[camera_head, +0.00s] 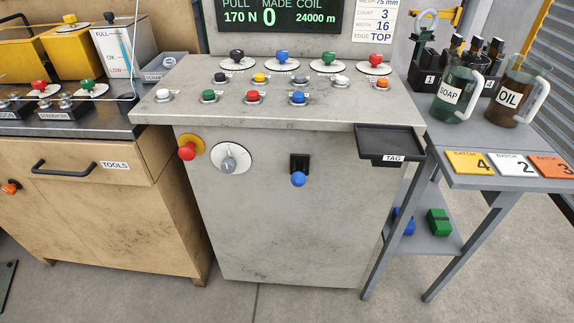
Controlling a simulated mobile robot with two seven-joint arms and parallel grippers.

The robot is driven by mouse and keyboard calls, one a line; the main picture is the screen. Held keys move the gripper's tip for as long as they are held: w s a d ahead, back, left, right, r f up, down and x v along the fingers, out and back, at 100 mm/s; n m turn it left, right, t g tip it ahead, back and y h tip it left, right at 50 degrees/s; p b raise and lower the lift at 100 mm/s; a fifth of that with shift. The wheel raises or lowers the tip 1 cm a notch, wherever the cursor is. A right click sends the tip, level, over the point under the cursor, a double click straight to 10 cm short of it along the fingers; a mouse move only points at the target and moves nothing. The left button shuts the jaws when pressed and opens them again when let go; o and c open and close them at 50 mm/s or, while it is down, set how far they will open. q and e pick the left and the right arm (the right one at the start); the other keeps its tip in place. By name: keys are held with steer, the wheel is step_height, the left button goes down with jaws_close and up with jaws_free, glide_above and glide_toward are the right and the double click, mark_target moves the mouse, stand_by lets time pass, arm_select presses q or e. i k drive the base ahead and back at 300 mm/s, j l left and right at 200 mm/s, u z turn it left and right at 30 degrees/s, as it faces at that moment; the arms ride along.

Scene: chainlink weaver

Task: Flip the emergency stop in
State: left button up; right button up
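The emergency stop looks to be the red mushroom knob (187,151) on a yellow round base (193,145). It sits at the upper left of the grey console's front face (290,220). The red head stands out from the yellow base, toward the lower left. Nothing covers it. Neither of my grippers shows in the head view.
Right of it are a white dial (231,158) and a blue-knobbed lever (298,179). Coloured buttons and knobs fill the console top. A dark TAG tray (391,143) juts out at the right. A wooden TOOLS cabinet (90,200) stands left. The floor in front is clear.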

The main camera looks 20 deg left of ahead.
mark_target(187, 152)
steer(key=u, duration=1.35)
